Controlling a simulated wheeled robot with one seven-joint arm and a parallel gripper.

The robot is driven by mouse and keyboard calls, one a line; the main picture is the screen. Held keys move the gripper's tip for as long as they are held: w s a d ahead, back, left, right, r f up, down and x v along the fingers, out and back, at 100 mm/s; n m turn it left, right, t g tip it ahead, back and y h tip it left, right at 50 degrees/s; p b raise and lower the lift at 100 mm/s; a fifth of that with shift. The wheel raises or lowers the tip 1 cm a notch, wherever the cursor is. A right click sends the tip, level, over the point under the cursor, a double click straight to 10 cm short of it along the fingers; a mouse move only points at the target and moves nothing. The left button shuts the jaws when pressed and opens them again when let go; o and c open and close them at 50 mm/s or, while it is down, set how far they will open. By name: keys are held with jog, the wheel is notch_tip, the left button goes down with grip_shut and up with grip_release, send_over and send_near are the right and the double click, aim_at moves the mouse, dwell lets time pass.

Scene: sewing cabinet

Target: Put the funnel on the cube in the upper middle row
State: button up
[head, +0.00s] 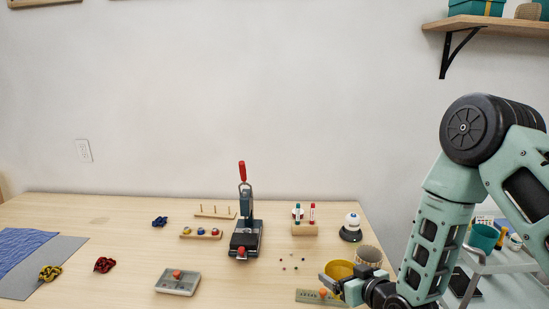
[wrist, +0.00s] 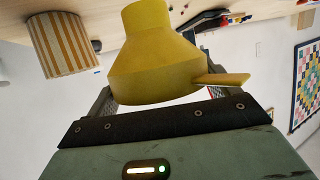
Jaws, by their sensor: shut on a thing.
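A yellow funnel (head: 340,269) is held in my gripper (head: 332,283) above the front right of the table. In the wrist view the funnel (wrist: 155,62) fills the gap between the two fingers of my gripper (wrist: 160,90), with its narrow spout toward the top of the picture and a flat tab sticking out to the right. My gripper is shut on the funnel. I cannot pick out a cube for certain in either view.
A striped cup (head: 368,256) stands close behind the funnel. A flat plate with an orange knob (head: 323,293) lies in front. A bell (head: 351,228), a press (head: 245,236), a tube rack (head: 304,228) and a spool block (head: 200,233) stand behind.

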jog(key=d+f+m+h, duration=0.1)
jog(key=d, duration=0.3)
jog(key=s+d+f+m+h, duration=0.1)
jog(key=d+h, duration=0.1)
jog(key=d, duration=0.3)
jog(key=s+d+f+m+h, duration=0.1)
jog(key=d+m+h, duration=0.1)
jog(key=d, duration=0.3)
jog(key=shift+d+f+t, duration=0.1)
jog(key=shift+f+t, duration=0.05)
jog(key=shift+t, duration=0.25)
jog(key=v, duration=0.5)
jog(key=shift+d, duration=0.3)
jog(key=shift+a, duration=0.15)
